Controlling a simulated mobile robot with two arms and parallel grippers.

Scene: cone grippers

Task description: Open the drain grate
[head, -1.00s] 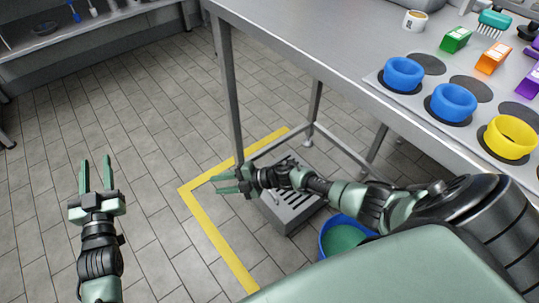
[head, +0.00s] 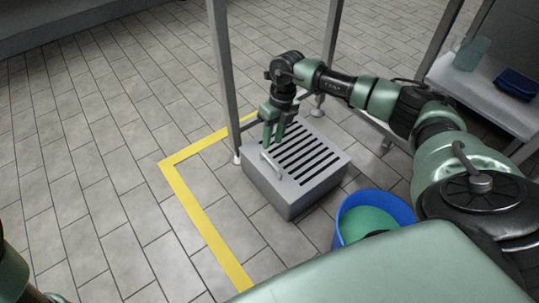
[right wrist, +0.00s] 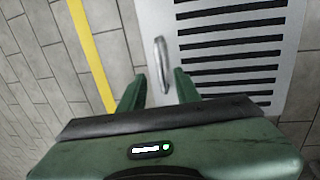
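The drain grate (head: 318,178) is a grey metal top with dark slots on a low box on the floor, and it lies flat. Its small bar handle (head: 271,165) stands near the left edge; it also shows in the right wrist view (right wrist: 162,65). My right gripper (head: 273,146) points down above the handle side of the grate. In the right wrist view its two fingers (right wrist: 158,85) are apart, with the handle just beyond the tips, between their lines. Nothing is held. My left gripper is out of view; only part of my left arm shows at the lower left corner.
A blue bucket (head: 408,208) with green contents stands right of the grate box. Table legs (head: 222,75) rise behind and left of it. Yellow floor tape (head: 200,217) runs along the left. The tiled floor left of the tape is clear.

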